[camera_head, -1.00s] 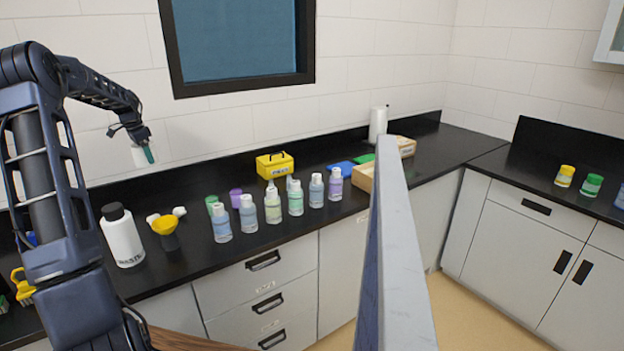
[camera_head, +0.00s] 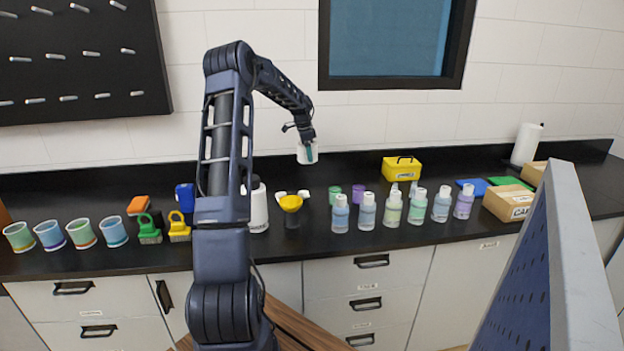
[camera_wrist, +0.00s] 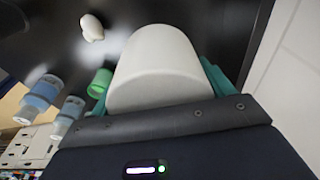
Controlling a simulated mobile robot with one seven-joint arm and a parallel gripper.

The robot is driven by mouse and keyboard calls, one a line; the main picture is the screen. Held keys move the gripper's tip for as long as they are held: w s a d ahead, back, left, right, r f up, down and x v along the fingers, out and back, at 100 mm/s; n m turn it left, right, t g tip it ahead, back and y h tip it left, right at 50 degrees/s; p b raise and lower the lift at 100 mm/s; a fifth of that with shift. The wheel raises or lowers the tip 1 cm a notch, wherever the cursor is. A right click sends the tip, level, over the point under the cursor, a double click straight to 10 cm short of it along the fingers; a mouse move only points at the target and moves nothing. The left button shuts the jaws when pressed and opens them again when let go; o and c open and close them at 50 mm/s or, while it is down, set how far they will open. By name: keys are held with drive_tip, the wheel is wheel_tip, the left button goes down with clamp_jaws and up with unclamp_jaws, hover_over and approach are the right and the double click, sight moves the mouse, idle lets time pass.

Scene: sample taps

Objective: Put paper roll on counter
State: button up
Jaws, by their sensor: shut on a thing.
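The paper roll (camera_head: 301,154), a plain white rounded cylinder, is held at the end of my arm. My gripper (camera_head: 310,151) is shut on it, with one teal finger showing across its front. It hangs in the air in front of the tiled wall, above the black counter (camera_head: 330,256). In the wrist view the white roll (camera_wrist: 158,65) fills the space between the teal fingers of my gripper (camera_wrist: 160,85), and its far end is hidden. The dark counter top (camera_wrist: 220,30) shows beyond it.
A white bottle (camera_head: 259,210), yellow funnel (camera_head: 291,203) and several capped bottles (camera_head: 366,212) stand along the counter's front. A yellow box (camera_head: 402,168) is behind them. Bare counter lies left of that box. A blue perforated panel (camera_head: 520,270) rises at front right.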

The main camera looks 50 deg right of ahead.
wheel_tip(320, 180, down, 13)
drive_tip(key=shift+r, duration=0.1)
idle(0.5)
